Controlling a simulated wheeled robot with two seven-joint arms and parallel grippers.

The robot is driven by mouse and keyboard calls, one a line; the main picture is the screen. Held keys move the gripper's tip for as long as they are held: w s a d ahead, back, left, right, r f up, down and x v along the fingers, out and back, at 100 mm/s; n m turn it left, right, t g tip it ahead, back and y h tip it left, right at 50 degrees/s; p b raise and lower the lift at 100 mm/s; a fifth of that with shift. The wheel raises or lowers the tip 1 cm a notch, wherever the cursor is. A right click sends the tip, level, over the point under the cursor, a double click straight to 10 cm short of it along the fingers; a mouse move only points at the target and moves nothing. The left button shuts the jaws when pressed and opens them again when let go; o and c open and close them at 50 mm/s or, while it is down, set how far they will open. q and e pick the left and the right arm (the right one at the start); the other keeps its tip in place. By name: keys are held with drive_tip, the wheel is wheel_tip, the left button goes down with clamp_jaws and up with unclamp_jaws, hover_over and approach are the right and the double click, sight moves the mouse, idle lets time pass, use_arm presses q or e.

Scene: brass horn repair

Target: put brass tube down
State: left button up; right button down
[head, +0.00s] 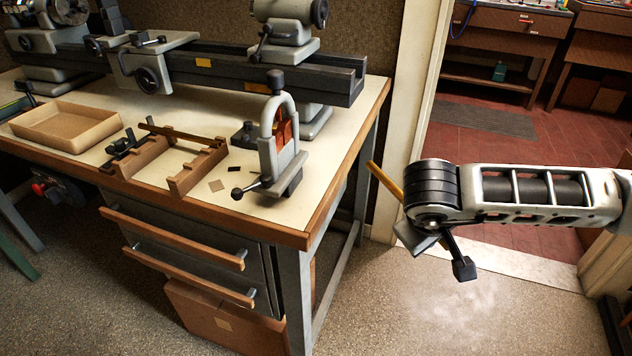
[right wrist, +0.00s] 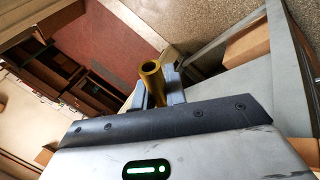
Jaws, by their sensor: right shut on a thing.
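The brass tube (head: 384,180) is in the air to the right of the workbench (head: 345,135) in the head view, tilted. It also shows in the right wrist view (right wrist: 153,82), with its open end towards the camera. My right gripper (right wrist: 162,92) is shut on it; one finger shows on each side of the tube. In the head view my wrist hides most of the fingers and the tube's lower part. My left gripper is in neither view.
On the bench stand a lathe (head: 270,78), a shallow tray (head: 66,127), a wooden rack (head: 165,160) and a grey clamp (head: 278,145) near the front right corner. Small flat pieces lie beside the rack. Bare bench top shows at the right edge. Drawer handles jut from the front.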

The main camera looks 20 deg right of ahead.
drive_tip(key=w+a+p, duration=0.2)
drive_tip(key=w+a, duration=0.8)
drive_tip(key=a, duration=0.3)
drive_tip(key=shift+f, duration=0.3)
drive_tip(key=shift+f, duration=0.15)
drive_tip(key=c, duration=1.7)
unclamp_jaws()
